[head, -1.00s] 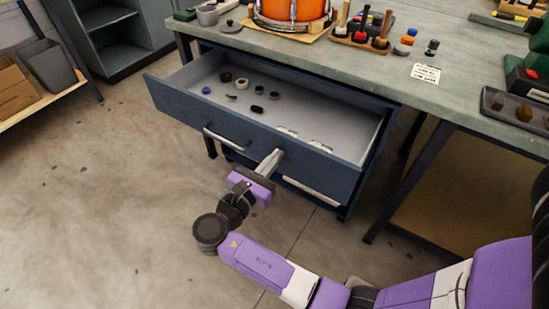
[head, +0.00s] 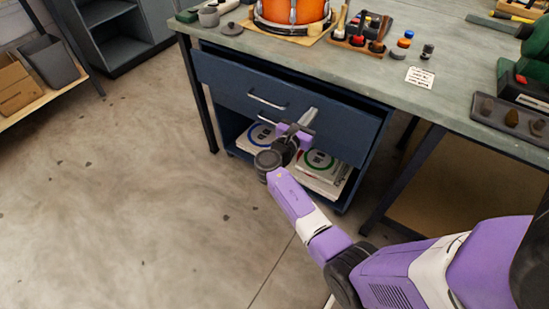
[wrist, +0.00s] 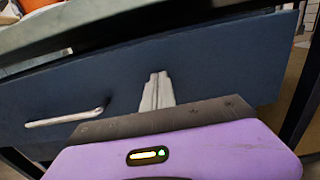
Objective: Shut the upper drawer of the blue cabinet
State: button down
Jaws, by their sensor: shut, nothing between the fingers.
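The blue cabinet (head: 364,152) stands under the bench. Its upper drawer (head: 225,80) shows a dark blue front in the head view, pushed in far enough that its inside is hidden. A dark strip runs along its top edge, and I cannot tell whether a small gap is left. The drawer's bar handle (head: 267,102) is on the front, and also shows in the wrist view (wrist: 65,118). My gripper (head: 309,117) is shut and empty, its fingertips (wrist: 157,82) against or very close to the drawer front, right of the handle.
Below the drawer, printed stacks with blue and green rings (head: 322,165) sit in an open space. The bench top (head: 455,85) above holds an orange drum (head: 291,12), a tool tray and a card. Bench legs flank the cabinet. The floor (head: 130,190) in front is clear.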

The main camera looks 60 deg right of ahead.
aim_at(318, 107)
jog(key=d, duration=0.5)
jog(key=shift+w+b, duration=0.1)
jog(key=shift+b, duration=0.2)
jog(key=shift+d, duration=0.3)
jog(key=shift+d+r, duration=0.15)
